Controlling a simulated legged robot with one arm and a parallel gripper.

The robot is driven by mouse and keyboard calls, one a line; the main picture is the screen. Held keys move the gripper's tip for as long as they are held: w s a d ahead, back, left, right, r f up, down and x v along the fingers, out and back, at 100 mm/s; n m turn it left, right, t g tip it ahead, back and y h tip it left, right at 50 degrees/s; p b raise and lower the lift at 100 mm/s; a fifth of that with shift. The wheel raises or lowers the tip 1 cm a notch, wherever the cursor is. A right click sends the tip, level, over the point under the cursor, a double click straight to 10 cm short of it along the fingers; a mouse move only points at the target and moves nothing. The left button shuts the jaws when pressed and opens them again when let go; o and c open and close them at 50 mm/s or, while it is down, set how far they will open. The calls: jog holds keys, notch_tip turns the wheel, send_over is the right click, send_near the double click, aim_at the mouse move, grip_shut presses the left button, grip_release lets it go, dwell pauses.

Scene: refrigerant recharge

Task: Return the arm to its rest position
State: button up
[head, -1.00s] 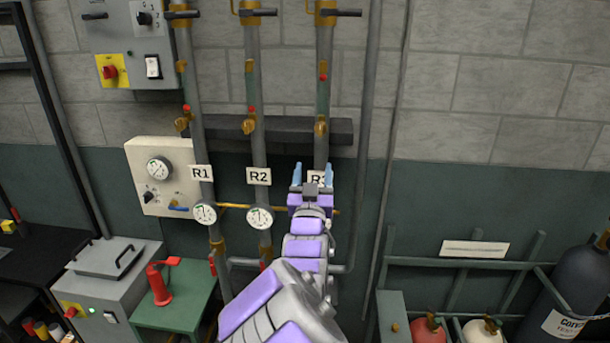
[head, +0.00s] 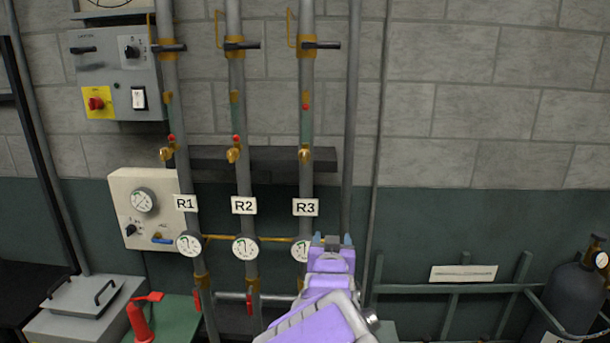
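My arm shows at the bottom centre of the head view, with purple and grey links. My gripper (head: 332,241) points at the wall, low in front of the R3 pipe. Its two light-blue fingertips stand apart with a gap between them, and nothing shows between them. The gripper partly covers the gauge (head: 300,249) under the R3 label (head: 306,207).
Pipes R1 (head: 184,203) and R2 (head: 244,205) stand left of R3, with gauges and brass valves. A beige gauge box (head: 147,232) and grey switch panel (head: 118,75) are at left. A red tool (head: 140,318) stands on a green table. A dark cylinder (head: 570,300) is at right.

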jog(key=s+d+f+g+y+b, duration=0.1)
jog(key=s+d+f+g, duration=0.25)
jog(key=s+f, duration=0.35)
jog(key=s+d+f+g+b, duration=0.15)
jog(key=s+f+g, duration=0.35)
jog(key=s, duration=0.5)
jog(key=s+d+f+g, duration=0.1)
jog(key=s+f+g, duration=0.1)
jog(key=s, duration=0.8)
jog(key=s+d+f+n+g+b, duration=0.1)
jog(key=s+g, duration=0.3)
jog(key=s, duration=0.6)
jog(key=s+d+f+g+b, duration=0.1)
jog(key=s+g, duration=0.3)
jog(key=s, duration=0.6)
jog(key=shift+d+f+y, duration=0.15)
jog(key=shift+f+y, duration=0.25)
jog(key=shift+f, duration=0.5)
jog(key=shift+w, duration=0.1)
